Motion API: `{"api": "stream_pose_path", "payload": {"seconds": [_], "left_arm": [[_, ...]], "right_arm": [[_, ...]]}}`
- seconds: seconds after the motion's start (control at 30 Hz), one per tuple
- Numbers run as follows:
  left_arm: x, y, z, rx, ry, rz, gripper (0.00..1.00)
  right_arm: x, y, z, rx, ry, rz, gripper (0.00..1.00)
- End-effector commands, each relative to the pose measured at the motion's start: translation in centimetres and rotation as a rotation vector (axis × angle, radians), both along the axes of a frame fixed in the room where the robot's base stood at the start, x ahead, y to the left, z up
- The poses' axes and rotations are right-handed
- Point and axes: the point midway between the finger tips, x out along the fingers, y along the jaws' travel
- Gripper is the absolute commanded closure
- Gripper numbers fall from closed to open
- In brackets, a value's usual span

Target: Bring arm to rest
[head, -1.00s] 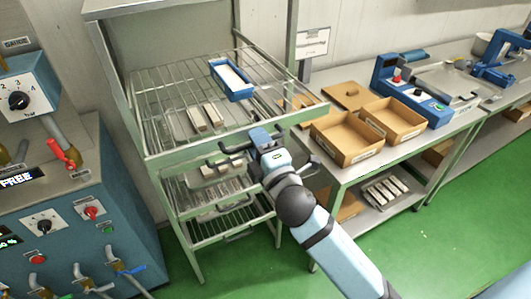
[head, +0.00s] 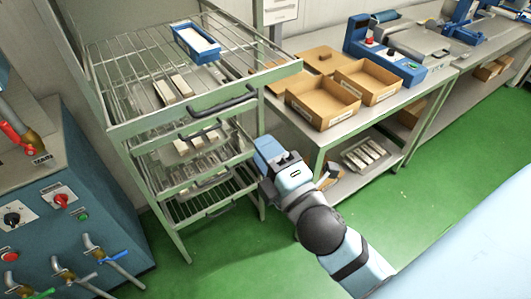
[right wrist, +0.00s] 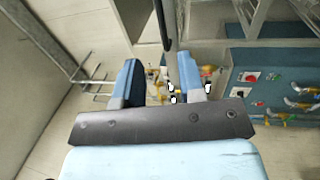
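My right gripper (head: 266,148) is at the front right corner of the wire rack (head: 150,128). It stands clear of the black handle (head: 222,101) on the rack's top shelf. In the right wrist view its two fingers (right wrist: 160,72) are apart, with nothing seen held between them. A dark bar (right wrist: 163,22) shows beyond the fingertips; I cannot tell how near it is. My right arm reaches in from the lower right. My left gripper is not in view.
A blue-rimmed tray (head: 196,42) and pale bars (head: 177,87) lie on the rack's top shelf. To the right a bench holds open cardboard boxes (head: 322,112) and a blue machine (head: 384,56). A blue cabinet (head: 70,220) stands left. Green floor (head: 425,195) is open at the right.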

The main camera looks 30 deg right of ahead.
Motion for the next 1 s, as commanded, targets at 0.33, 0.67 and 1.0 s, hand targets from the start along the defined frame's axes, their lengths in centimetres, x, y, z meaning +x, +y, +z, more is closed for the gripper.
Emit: {"api": "stream_pose_path", "payload": {"seconds": [0.33, 0.67, 1.0], "left_arm": [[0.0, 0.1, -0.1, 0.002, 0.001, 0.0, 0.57], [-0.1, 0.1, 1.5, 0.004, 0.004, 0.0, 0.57], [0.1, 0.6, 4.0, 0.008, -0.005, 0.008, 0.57]], "right_arm": [[0.0, 0.0, 0.0, 0.0, 0.0, 0.0, 0.64], [0.4, 0.9, -9.5, 0.407, 0.289, 0.086, 0.64], [-6.0, 1.0, -27.5, 1.319, 0.784, -0.071, 0.64]]}}
